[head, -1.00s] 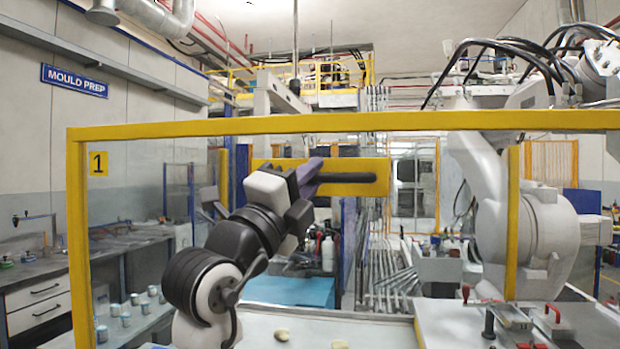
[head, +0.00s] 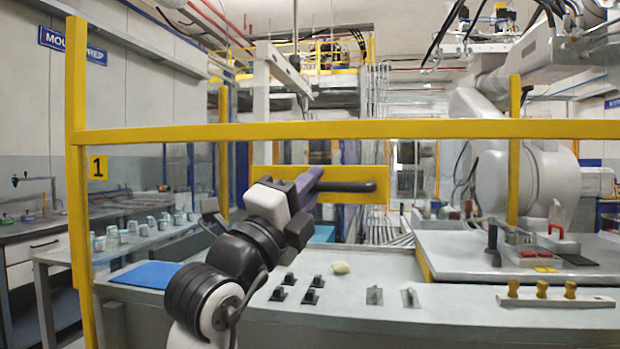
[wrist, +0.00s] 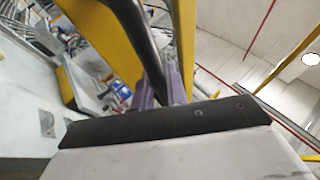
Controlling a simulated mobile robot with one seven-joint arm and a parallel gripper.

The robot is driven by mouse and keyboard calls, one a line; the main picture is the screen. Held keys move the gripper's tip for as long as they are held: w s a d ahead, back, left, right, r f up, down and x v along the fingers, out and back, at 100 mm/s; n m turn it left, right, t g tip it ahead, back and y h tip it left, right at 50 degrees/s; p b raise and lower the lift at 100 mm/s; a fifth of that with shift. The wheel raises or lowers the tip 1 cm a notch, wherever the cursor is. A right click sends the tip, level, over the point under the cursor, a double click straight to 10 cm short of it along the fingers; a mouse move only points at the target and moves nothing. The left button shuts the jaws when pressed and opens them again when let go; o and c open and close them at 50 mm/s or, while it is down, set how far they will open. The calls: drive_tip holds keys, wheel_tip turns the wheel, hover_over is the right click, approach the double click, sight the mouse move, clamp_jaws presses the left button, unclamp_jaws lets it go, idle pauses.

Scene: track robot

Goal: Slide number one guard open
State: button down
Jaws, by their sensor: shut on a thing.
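The number one guard (head: 350,131) is a clear panel with a yellow top bar and a "1" label (head: 97,167) at its left. Its bar crosses the yellow posts (head: 514,100) well below their tops. A yellow plate (head: 350,205) on the guard carries a black bar handle (head: 350,187). My gripper (head: 309,187), with purple fingers, is shut on the left part of the handle. The wrist view shows the purple fingers (wrist: 166,90) at the handle (wrist: 140,35), beside the yellow plate (wrist: 105,25). The finger contact is partly hidden.
Behind the guard is a grey bench (head: 400,290) with black clips (head: 290,288), a pale lump (head: 341,267) and a blue mat (head: 147,274). A white robot arm (head: 505,185) stands at right. A rack with yellow knobs (head: 555,297) lies at front right.

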wheel_tip(320, 180, down, 31)
drive_tip(key=b, duration=2.3)
drive_tip(key=shift+b, duration=0.4)
drive_tip(key=c, duration=1.4)
unclamp_jaws()
drive_tip(key=shift+f, duration=0.1)
